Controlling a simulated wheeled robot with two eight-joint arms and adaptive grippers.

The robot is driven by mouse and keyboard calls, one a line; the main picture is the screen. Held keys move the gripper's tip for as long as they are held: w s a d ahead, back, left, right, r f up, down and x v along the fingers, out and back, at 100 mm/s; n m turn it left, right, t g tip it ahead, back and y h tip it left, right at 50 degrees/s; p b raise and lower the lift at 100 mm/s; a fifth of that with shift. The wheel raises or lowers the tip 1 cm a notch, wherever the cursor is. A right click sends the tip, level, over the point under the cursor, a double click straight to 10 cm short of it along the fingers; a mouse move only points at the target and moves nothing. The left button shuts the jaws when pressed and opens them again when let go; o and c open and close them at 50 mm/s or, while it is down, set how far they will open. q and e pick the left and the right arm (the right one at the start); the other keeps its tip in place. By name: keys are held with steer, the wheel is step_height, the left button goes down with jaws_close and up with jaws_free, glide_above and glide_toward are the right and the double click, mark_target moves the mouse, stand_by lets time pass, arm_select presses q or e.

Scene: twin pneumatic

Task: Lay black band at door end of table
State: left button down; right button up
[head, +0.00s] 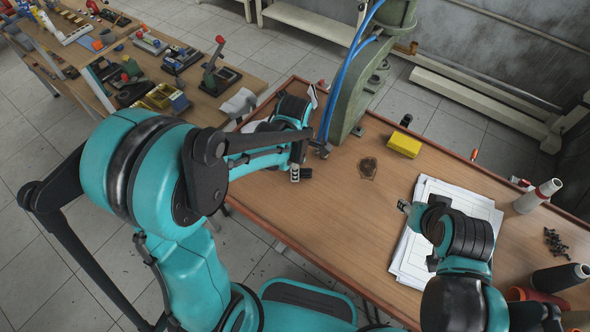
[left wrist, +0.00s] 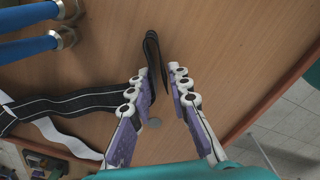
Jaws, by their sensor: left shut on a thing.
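The black band (left wrist: 152,58) with thin pale edge lines stands as a folded loop between the fingers of my left gripper (left wrist: 163,82) in the left wrist view. My left gripper is shut on it, just above the wooden table. A flatter black length with pale lines (left wrist: 68,104) lies to the left in that view; whether it is the same band is hidden behind the finger. In the head view my left gripper (head: 297,168) is mostly covered by its arm, near the table's front edge. My right gripper (head: 405,206) is over white papers; its jaws are unclear.
A green machine column (head: 358,85) with blue hoses stands close by the left arm. A yellow block (head: 403,144), papers (head: 412,257) and thread cones (head: 538,196) occupy the table's right part. A side table (head: 205,95) with tools stands at left. Bare wood lies front-centre.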

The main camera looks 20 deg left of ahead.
arm_select(q)
steer(key=c, duration=1.4)
jaws_free()
step_height(320, 180, up, 11)
steer(key=p, duration=0.4)
steer(key=s+a+r+m+t, duration=0.1)
steer(key=s+m+t, duration=0.1)
steer(key=m, duration=0.5)
steer(key=s+a+r+m+t, duration=0.2)
steer(key=s+m, duration=0.2)
steer(key=m, duration=0.3)
steer(key=s+a+r+m+t, duration=0.1)
steer(key=s+r+m+t, duration=0.1)
steer(key=m, duration=0.5)
steer(key=shift+s+a+t, duration=0.3)
steer(key=shift+s+t, duration=0.2)
steer(key=shift+s, duration=0.3)
